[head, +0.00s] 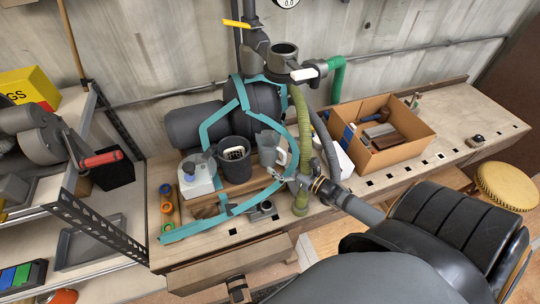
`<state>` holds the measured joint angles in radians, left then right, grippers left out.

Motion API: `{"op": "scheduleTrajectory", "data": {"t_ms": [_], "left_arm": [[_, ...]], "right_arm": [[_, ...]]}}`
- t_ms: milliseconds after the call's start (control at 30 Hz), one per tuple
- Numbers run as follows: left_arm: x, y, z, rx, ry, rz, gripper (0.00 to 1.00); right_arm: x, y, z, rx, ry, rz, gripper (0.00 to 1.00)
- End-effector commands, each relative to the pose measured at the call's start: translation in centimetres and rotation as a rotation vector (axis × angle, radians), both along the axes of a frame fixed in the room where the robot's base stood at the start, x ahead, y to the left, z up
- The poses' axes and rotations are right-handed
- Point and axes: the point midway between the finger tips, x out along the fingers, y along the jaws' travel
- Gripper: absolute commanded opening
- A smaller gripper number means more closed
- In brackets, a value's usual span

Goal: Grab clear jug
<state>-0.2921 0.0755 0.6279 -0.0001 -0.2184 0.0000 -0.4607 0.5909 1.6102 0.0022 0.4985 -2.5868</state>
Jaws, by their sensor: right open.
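The clear jug (267,146) is a greyish see-through vessel with a pale handle on its right side. It stands upright on the workbench, right of a dark grey bucket (236,172) and among the teal tubes of a machine. My right gripper (281,181) is open, just below and slightly right of the jug in the head view. The gripper looks empty; whether it touches the jug I cannot tell. A teal tube partly hides the jug's surroundings.
A teal-framed machine (243,100) with a green hose (301,130) crowds the jug. A cardboard box (403,148) of tools sits to the right. The bench's far right end is mostly clear.

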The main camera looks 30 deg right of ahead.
Motion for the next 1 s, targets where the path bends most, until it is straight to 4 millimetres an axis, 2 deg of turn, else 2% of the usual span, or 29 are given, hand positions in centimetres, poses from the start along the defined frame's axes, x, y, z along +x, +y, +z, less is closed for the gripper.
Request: {"op": "scheduleTrajectory", "data": {"t_ms": [67, 167, 333, 400, 467, 733, 1000], "left_arm": [[0.9, 0.2, 0.1, 0.003, -0.013, -0.002, 0.40], [0.7, 0.3, -0.1, 0.004, -0.009, -0.001, 0.40], [-1.1, 0.3, -0.5, 0.004, 0.017, 0.000, 0.40], [-1.8, 0.3, -0.1, 0.004, 0.028, -0.001, 0.40], [-2.1, 0.3, -0.1, 0.004, 0.032, 0.000, 0.40], [-1.3, 0.4, 0.0, 0.005, 0.021, 0.000, 0.40], [-0.9, 0.4, 0.0, 0.005, 0.014, -0.001, 0.40]], "right_arm": [[0.1, 0.0, 0.0, 0.001, 0.001, 0.000, 0.96], [0.6, 0.2, 0.0, 0.002, -0.001, -0.001, 0.96], [3.7, 1.1, 0.2, 0.002, -0.004, -0.003, 0.96], [4.7, 1.3, 0.3, 0.002, -0.004, -0.003, 0.96], [5.3, 1.6, 0.3, 0.002, -0.003, -0.002, 0.96], [5.7, 1.7, 0.1, 0.001, 0.000, -0.001, 0.96], [5.7, 1.7, 0.1, 0.001, 0.000, -0.001, 0.61]]}}
